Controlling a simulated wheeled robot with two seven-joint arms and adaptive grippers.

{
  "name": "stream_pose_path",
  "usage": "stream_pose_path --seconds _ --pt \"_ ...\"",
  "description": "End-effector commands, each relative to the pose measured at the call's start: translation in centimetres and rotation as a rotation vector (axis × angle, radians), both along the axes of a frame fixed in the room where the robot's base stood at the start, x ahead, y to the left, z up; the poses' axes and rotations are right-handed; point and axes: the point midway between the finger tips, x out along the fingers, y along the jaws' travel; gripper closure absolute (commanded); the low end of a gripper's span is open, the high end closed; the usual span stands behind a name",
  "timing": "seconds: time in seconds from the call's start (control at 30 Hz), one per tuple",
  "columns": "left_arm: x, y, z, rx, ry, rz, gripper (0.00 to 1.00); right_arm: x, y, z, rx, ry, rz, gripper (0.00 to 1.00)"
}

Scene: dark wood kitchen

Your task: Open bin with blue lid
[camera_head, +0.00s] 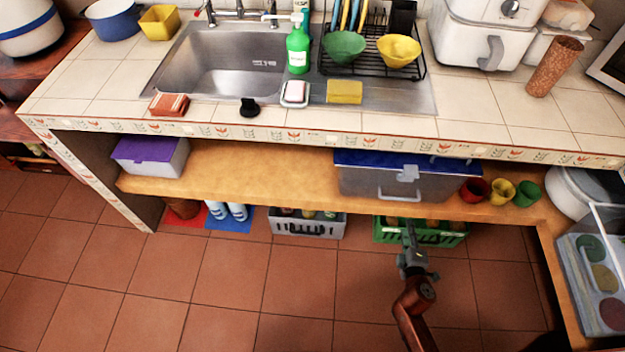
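The grey translucent bin (362,186) with a blue lid (375,160) sits on the wooden shelf under the counter, right of centre. Its lid lies flat on top and looks closed. A grey latch or handle part shows on its front. My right gripper (409,230) is in front of and below the bin, before the green crate, and looks apart from the bin. Its fingers are seen nearly edge-on, so I cannot tell whether they are open or shut. My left gripper is out of view.
The tiled counter edge (300,135) overhangs the shelf (260,170). A purple-lidded box (152,155) is at the shelf's left; red, yellow and green cups (501,192) stand right of the bin. A green crate (445,236) and grey crate (308,228) stand below. The front floor is clear.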

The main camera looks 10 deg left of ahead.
Motion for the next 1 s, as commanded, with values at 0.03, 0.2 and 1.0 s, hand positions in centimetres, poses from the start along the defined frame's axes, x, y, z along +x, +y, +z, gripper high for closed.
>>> stream_pose_path --seconds 0.03,0.2,1.0 --pt "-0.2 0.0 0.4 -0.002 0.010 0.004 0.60 0.9 0.9 0.6 -0.031 -0.039 0.024 0.73" --pt "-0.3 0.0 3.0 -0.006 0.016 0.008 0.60 2.5 2.6 4.6 -0.093 -0.132 0.062 0.73" --pt "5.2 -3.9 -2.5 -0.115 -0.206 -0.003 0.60 10.2 3.1 4.0 -0.104 -0.150 0.067 0.73"
